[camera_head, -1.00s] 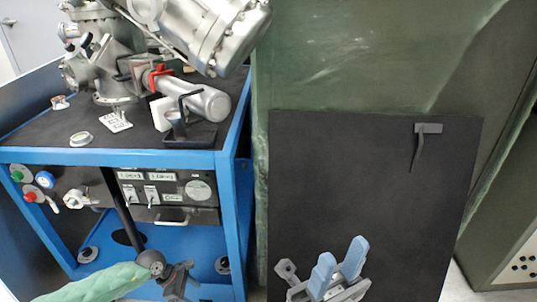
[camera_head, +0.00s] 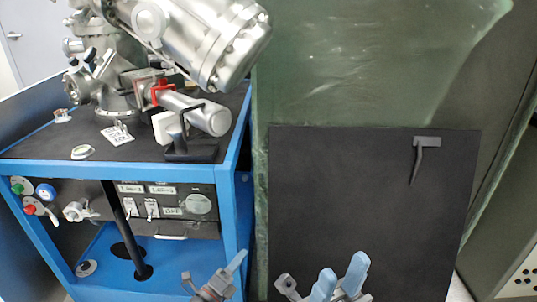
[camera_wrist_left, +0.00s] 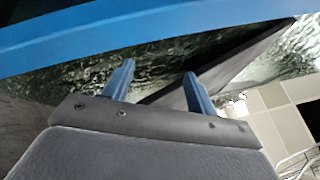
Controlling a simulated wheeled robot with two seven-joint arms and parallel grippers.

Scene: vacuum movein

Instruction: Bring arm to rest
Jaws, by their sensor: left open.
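My left gripper (camera_head: 232,268) is low in the head view, in front of the right leg of the blue cart. One blue finger shows there, pointing up and right. In the left wrist view both blue fingers of the left gripper (camera_wrist_left: 159,70) stand apart with nothing between them. My right gripper (camera_head: 340,270) is at the bottom of the head view, in front of the dark panel. Its two blue fingers point up, apart, with nothing seen between them.
The blue cart (camera_head: 120,170) at left carries metal vacuum equipment (camera_head: 200,40) and a control panel with switches (camera_head: 165,205). A dark panel (camera_head: 370,210) with a grey handle (camera_head: 427,141) stands against a green wall (camera_head: 370,60). A blue bar crosses the left wrist view (camera_wrist_left: 110,32).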

